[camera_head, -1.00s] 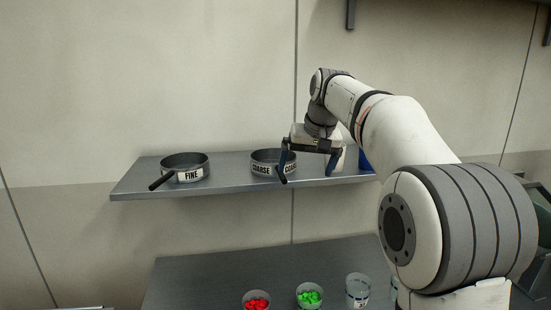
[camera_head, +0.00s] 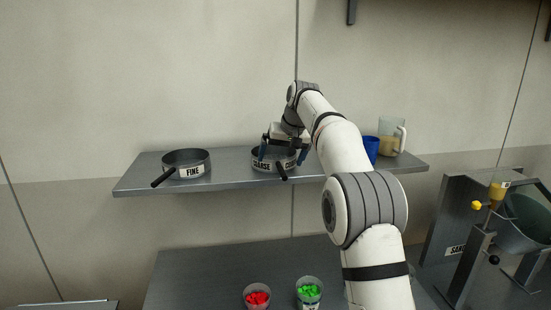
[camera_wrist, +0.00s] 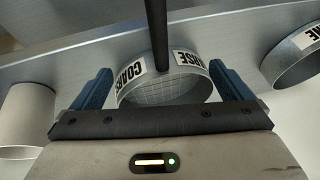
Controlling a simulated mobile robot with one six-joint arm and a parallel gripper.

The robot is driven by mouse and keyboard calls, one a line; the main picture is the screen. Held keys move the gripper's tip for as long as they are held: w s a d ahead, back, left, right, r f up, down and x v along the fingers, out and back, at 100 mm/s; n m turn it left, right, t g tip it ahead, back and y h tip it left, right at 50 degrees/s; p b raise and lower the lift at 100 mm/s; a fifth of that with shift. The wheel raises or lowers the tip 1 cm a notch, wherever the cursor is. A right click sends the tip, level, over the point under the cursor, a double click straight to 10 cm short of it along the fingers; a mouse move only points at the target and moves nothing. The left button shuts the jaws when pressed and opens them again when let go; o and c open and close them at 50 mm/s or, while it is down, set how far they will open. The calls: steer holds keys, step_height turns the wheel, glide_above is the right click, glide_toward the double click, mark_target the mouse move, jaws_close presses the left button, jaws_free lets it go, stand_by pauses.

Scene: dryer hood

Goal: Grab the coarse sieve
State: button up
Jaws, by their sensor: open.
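The coarse sieve (camera_head: 262,166) is a round grey pan with "COARSE" labels and a dark handle, standing on the wall shelf. Its handle (camera_head: 283,172) points out over the shelf's front edge. In the wrist view the sieve (camera_wrist: 185,90) shows its mesh, with the handle (camera_wrist: 156,35) running up the picture. My gripper (camera_head: 284,153) is open above the sieve. Its blue fingers (camera_wrist: 158,88) stand on either side of the sieve's ring, with no clear grip on it. My gripper hides part of the sieve in the head view.
The fine sieve (camera_head: 186,157) stands to the left on the same shelf (camera_head: 230,180). A blue cup (camera_head: 371,150) and a jug (camera_head: 391,137) stand at the right. Below, a table (camera_head: 220,270) holds cups of red (camera_head: 257,297) and green (camera_head: 309,291) pieces.

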steer(key=shift+x, duration=0.95)
jaws_close()
stand_by(0.4)
steer(key=shift+r, duration=0.1)
